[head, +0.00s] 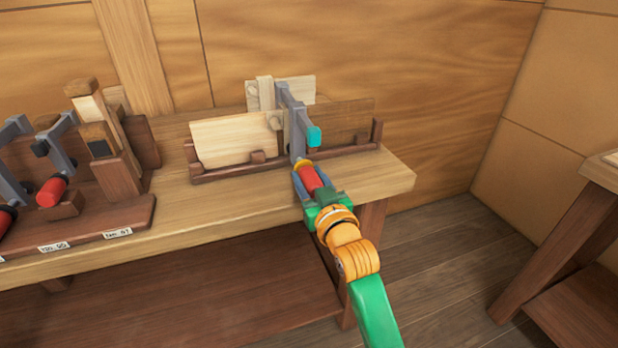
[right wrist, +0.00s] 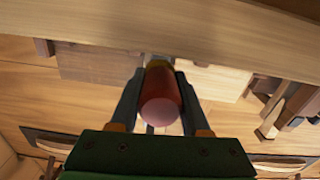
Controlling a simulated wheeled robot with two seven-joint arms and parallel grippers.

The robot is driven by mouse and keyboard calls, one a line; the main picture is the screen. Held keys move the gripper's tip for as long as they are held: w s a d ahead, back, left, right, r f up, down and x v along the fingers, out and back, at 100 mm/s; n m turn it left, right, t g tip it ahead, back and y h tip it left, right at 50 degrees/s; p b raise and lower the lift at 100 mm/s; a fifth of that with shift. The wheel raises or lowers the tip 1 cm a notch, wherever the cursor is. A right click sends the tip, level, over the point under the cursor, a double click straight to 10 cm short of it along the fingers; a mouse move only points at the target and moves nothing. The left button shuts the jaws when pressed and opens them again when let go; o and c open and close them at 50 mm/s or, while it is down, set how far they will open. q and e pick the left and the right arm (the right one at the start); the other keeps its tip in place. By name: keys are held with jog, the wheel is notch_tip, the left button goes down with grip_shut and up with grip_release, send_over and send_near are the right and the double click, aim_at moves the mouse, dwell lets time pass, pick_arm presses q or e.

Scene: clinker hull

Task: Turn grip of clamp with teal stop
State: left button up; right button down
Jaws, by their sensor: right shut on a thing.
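The clamp (head: 298,122) with the teal stop (head: 314,136) is a grey bar clamp set over the boards in the wooden rack on the bench. Its red grip (head: 311,178) points down toward the front edge of the bench. My right gripper (head: 308,182) is shut on the red grip. In the right wrist view the round end of the red grip (right wrist: 160,108) sits between the two fingers. The clamp's lower jaw is partly hidden behind the grip and fingers. My left gripper is in neither view.
The rack (head: 230,172) holds pale boards (head: 235,140) and a dark board (head: 345,122). At left, a dark stand (head: 110,215) with labels carries other clamps with red grips (head: 52,190). Another table (head: 580,215) stands at far right, with open floor (head: 440,270) between.

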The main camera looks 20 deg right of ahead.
jog(key=shift+r+m+p, duration=0.15)
jog(key=shift+m+p, duration=1.15)
jog(key=shift+p, duration=0.05)
jog(key=shift+m+y+p, duration=0.3)
jog(key=shift+m+p, duration=0.65)
jog(key=shift+m, duration=0.55)
jog(key=shift+f, duration=0.2)
jog(key=shift+c, duration=1.9)
grip_release()
jog(key=s, duration=0.7)
jog(key=shift+d, duration=0.2)
